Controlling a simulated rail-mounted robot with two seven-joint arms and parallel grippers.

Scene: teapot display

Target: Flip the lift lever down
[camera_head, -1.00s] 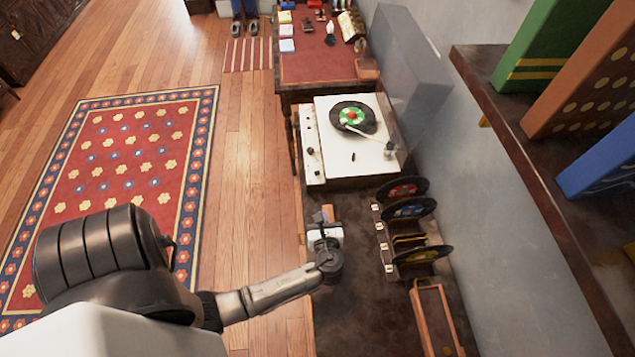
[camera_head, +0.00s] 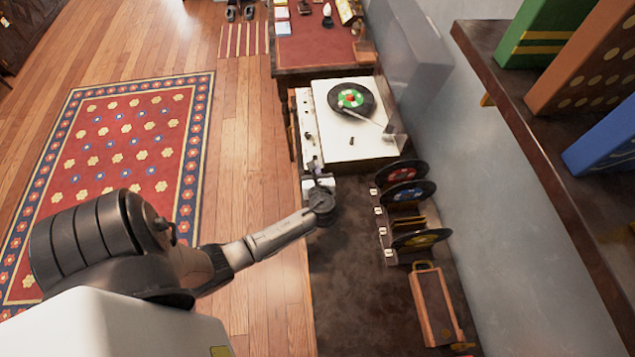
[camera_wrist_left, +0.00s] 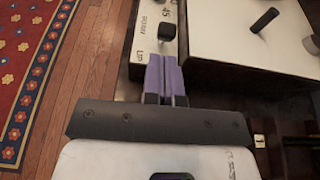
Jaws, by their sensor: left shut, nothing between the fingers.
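The record player (camera_head: 375,150) is a white deck with a green-labelled record (camera_head: 351,98) and a pale tonearm. A control strip (camera_head: 305,115) runs along its left side. In the left wrist view, a dark knob (camera_wrist_left: 167,31) stands on the strip by printed markings, and a black peg (camera_wrist_left: 266,20) stands on the white deck; I cannot tell which is the lift lever. My left gripper (camera_head: 317,168) is at the near end of the strip. Its purple fingers (camera_wrist_left: 165,74) are shut and empty, with the dark knob just beyond their tips. My right gripper is not in view.
A rack with several records (camera_head: 405,190) stands right of my left arm, with a wooden box (camera_head: 432,305) nearer. The dark tabletop (camera_head: 350,275) between is mostly bare. A shelf with books (camera_head: 530,110) overhangs on the right. A red-topped desk (camera_head: 310,45) stands beyond.

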